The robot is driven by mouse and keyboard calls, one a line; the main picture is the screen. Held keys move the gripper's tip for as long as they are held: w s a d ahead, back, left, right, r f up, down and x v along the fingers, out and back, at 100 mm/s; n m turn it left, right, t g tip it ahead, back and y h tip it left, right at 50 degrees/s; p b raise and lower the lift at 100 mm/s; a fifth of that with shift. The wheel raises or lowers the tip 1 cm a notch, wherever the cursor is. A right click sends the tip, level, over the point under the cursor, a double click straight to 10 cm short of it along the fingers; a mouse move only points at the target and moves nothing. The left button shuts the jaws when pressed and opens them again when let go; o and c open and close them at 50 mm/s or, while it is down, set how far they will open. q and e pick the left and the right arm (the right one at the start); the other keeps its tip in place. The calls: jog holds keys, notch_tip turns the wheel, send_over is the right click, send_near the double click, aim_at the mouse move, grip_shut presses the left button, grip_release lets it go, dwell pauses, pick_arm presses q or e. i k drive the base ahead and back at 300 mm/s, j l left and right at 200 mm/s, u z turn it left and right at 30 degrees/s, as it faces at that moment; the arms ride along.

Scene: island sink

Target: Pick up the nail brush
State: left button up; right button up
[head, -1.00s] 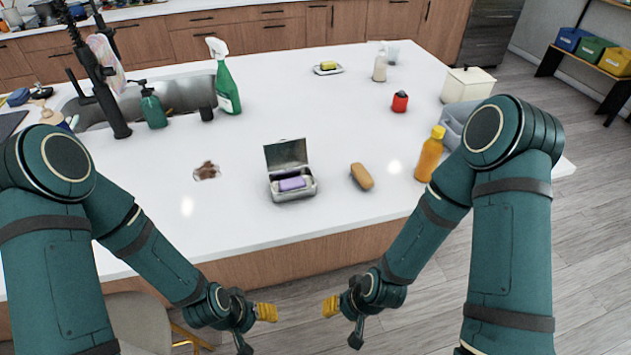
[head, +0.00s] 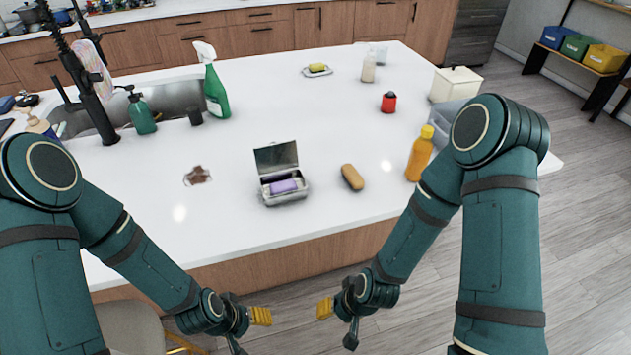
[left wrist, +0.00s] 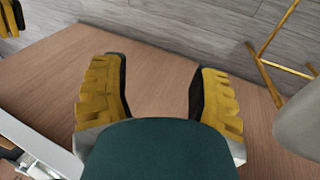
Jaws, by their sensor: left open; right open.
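The nail brush appears to be the tan, oblong block (head: 352,177) lying on the white island top near its front edge, right of an open metal tin; its bristles cannot be made out. My left gripper (head: 260,315) and right gripper (head: 325,308) are low in front of the island, apart from the brush and empty. Their yellow fingertips point toward each other. The right gripper's finger gap is hard to see.
The tin (head: 286,200) holds a purple bar. An orange bottle (head: 418,158) stands right of the brush near my right arm. A red container (head: 389,102) and green spray bottle (head: 216,92) stand farther back. The island's middle (head: 300,115) is clear. A chair (head: 130,322) is at lower left.

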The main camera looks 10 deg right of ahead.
aim_at(351, 175)
jog(key=l+u, duration=0.15)
jog(key=u, duration=0.75)
jog(key=l+u, duration=0.4)
jog(key=k+l+u, duration=0.2)
jog(key=l+u, duration=0.15)
jog(key=k+l+u, duration=0.1)
jog(key=l, duration=0.25)
jog(key=k+l+u, duration=0.1)
jog(key=l, duration=0.25)
jog(key=k+l+u, duration=0.1)
jog(key=k+l, duration=0.1)
jog(key=l, duration=0.1)
